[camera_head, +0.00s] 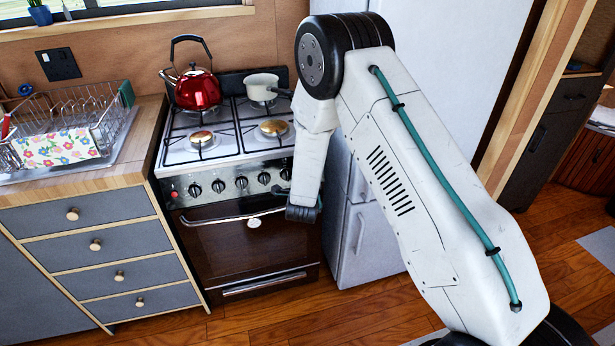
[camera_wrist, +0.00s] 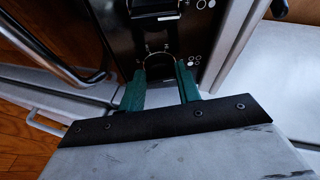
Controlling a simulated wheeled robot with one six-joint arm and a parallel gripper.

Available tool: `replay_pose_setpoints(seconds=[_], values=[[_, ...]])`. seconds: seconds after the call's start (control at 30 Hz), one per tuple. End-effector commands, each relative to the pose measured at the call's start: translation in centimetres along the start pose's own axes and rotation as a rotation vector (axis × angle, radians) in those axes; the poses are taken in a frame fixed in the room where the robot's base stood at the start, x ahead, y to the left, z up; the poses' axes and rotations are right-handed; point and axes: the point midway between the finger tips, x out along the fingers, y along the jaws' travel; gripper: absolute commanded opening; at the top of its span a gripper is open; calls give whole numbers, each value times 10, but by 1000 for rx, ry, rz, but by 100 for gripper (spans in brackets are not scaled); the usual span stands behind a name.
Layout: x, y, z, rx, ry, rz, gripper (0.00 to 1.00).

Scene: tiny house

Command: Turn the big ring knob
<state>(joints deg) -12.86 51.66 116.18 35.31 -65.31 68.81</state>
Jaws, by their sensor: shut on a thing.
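The stove's black front panel carries a row of knobs, among them a knob (camera_head: 241,182) near its middle, in the head view. In the wrist view, my gripper (camera_wrist: 160,70) has its two green fingers at the panel, shut on a rounded, ring-like knob (camera_wrist: 158,54) with a light rim. Most of that knob is hidden between the fingers. In the head view my gripper is mostly hidden behind my arm, by the right end of the knob row. I cannot tell the knob's turn angle.
The oven door handle (camera_head: 232,216) runs just below the knobs. A red kettle (camera_head: 198,91) and a white pot (camera_head: 262,87) stand on the stove. A white fridge (camera_head: 370,235) stands close on the right. Drawers (camera_head: 88,245) are at the left.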

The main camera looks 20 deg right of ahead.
Motion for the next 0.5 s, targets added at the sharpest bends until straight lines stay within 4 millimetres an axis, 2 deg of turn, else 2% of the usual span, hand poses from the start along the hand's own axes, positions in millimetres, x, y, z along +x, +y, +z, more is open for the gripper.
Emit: replay_pose_setpoints(seconds=[0.23, 0.5], values=[[0, -1, 0, 105, 0, 39, 10], [0, -1, -1, 148, 1, 54, 10]])
